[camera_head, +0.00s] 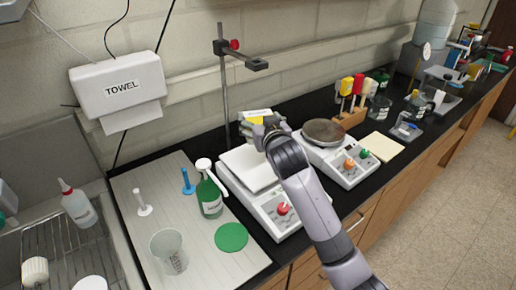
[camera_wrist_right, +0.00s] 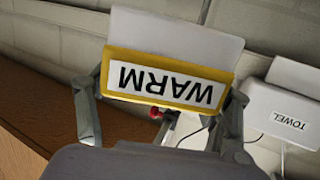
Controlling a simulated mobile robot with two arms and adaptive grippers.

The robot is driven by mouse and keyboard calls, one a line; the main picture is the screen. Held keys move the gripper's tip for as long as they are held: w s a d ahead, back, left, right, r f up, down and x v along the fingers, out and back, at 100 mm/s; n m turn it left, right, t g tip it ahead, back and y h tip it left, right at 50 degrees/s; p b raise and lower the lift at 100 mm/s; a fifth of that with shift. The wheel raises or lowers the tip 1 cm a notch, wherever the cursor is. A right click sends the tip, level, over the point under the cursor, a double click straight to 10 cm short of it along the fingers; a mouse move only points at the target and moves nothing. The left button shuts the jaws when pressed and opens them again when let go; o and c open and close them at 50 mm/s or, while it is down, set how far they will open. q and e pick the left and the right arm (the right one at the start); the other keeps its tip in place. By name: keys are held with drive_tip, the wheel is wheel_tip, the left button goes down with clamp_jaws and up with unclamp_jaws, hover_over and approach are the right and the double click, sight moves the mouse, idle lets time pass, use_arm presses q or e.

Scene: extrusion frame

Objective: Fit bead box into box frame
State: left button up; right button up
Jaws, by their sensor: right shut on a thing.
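My right gripper (camera_head: 266,125) is shut on a yellow-edged, box-like thing (camera_head: 256,115) with a white label reading "WARM". It is held above the bench, behind the left balance. In the right wrist view the same yellow thing (camera_wrist_right: 106,58) sits between the two fingers of the gripper (camera_wrist_right: 165,95), and a plain white panel (camera_wrist_right: 180,35) rises beyond it. Its lettering appears upside down there. I see nothing that is clearly a bead box or a box frame by name. My left gripper is not in view.
Two balances stand on the black bench, the left with a square pan (camera_head: 246,166), the right with a round pan (camera_head: 324,131). A clamp stand (camera_head: 224,85) rises close behind the gripper. A green bottle (camera_head: 210,197) and beaker (camera_head: 168,250) stand on the grey mat (camera_head: 135,190).

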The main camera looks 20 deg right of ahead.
drive_tip(key=f, duration=0.4)
drive_tip(key=shift+s+p, duration=0.35)
wheel_tip(320, 180, down, 3)
drive_tip(key=shift+w+f+p, duration=0.15)
drive_tip(key=shift+f+p, duration=0.05)
drive_tip(key=shift+p, duration=0.1)
drive_tip(key=shift+f, duration=0.5)
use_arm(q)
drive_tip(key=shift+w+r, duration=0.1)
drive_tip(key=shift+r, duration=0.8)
use_arm(e)
drive_tip(key=o, duration=0.9)
drive_tip(key=shift+f, duration=0.25)
drive_tip(key=shift+c, duration=0.2)
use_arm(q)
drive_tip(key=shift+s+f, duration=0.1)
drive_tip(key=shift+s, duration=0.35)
use_arm(e)
drive_tip(key=o, duration=0.5)
drive_tip(key=shift+r, duration=0.1)
drive_tip(key=shift+c, duration=0.2)
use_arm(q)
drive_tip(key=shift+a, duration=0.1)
